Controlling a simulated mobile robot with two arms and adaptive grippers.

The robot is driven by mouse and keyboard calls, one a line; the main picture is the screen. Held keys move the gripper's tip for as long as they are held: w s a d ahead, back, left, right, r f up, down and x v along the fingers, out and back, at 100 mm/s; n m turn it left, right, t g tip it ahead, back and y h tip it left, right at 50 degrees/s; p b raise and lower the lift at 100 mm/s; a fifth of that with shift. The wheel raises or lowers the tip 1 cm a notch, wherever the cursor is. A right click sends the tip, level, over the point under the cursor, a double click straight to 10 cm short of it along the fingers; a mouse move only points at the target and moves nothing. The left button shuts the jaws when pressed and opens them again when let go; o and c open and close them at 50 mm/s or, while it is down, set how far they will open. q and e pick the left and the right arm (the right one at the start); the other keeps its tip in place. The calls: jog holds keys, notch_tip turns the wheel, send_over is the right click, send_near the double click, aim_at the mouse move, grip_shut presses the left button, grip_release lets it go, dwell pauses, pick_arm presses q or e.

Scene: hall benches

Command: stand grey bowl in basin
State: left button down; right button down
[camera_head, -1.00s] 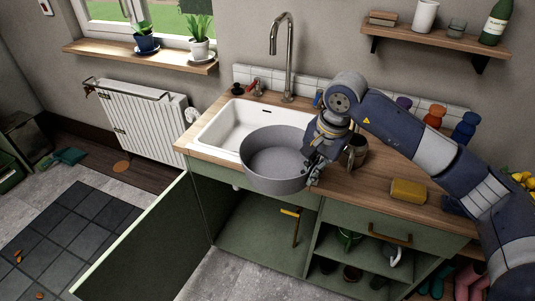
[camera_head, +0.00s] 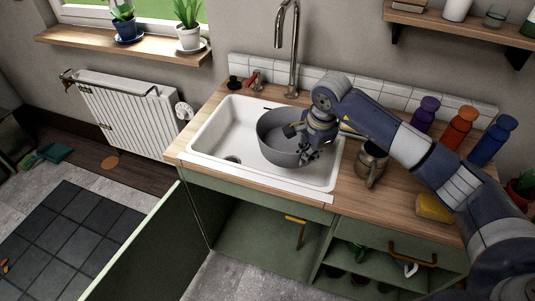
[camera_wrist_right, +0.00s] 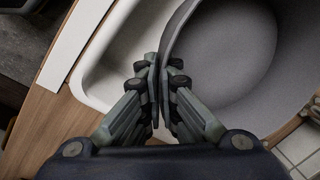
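The grey bowl (camera_head: 277,149) is in the right half of the white basin (camera_head: 214,152) in the head view, upright or nearly so. I cannot tell whether its base touches the basin floor. My right gripper (camera_head: 309,153) is at the bowl's right side. In the right wrist view the bowl (camera_wrist_right: 240,60) fills the upper right, and the fingers of my right gripper (camera_wrist_right: 158,85) are closed on its rim. The basin (camera_wrist_right: 112,65) shows beside the bowl there. My left gripper is in neither view.
A tap (camera_head: 290,50) rises behind the basin. A metal mug (camera_head: 371,164) stands on the worktop right of the basin, close to my right arm. A yellow sponge (camera_head: 434,208) and several coloured bottles (camera_head: 460,127) are farther right. An open cabinet door (camera_head: 140,255) sticks out below.

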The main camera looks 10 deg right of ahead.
jog(key=f, duration=0.3)
jog(key=f+p, duration=0.1)
jog(key=f, duration=0.6)
jog(key=shift+s+f, duration=0.25)
jog(key=shift+f, duration=0.35)
jog(key=c, duration=1.8)
grip_release()
jog(key=shift+r+p, duration=0.3)
jog(key=shift+p, duration=0.05)
notch_tip(320, 180, up, 12)
jog(key=s+b, duration=0.1)
jog(key=s, duration=0.1)
jog(key=shift+s+d+f, duration=0.15)
jog(key=shift+d+f, duration=0.1)
